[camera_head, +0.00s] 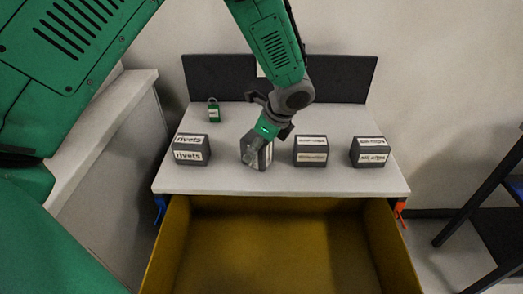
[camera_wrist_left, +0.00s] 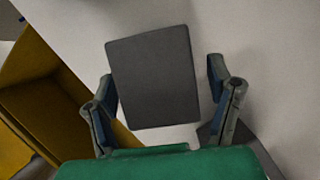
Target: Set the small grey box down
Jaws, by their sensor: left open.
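A small grey box (camera_head: 266,156) with a white label stands in the row on the white tabletop, turned at an angle to its neighbours. It appears to rest on the tabletop. My left gripper (camera_head: 268,132) is right above and behind it, partly hiding its top. In the left wrist view the plain dark face of the grey box (camera_wrist_left: 153,78) sits between the two fingers of my left gripper (camera_wrist_left: 162,100). The fingers are spread, with a clear gap at the right finger; contact at the left finger is hard to tell. My right gripper is not in view.
A box labelled rivets (camera_head: 191,149) stands to the left, and two more labelled boxes (camera_head: 311,151) (camera_head: 369,151) to the right. A green padlock-like item (camera_head: 213,111) is behind. A dark panel (camera_head: 345,78) closes the back. An open yellow drawer (camera_head: 275,245) lies in front.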

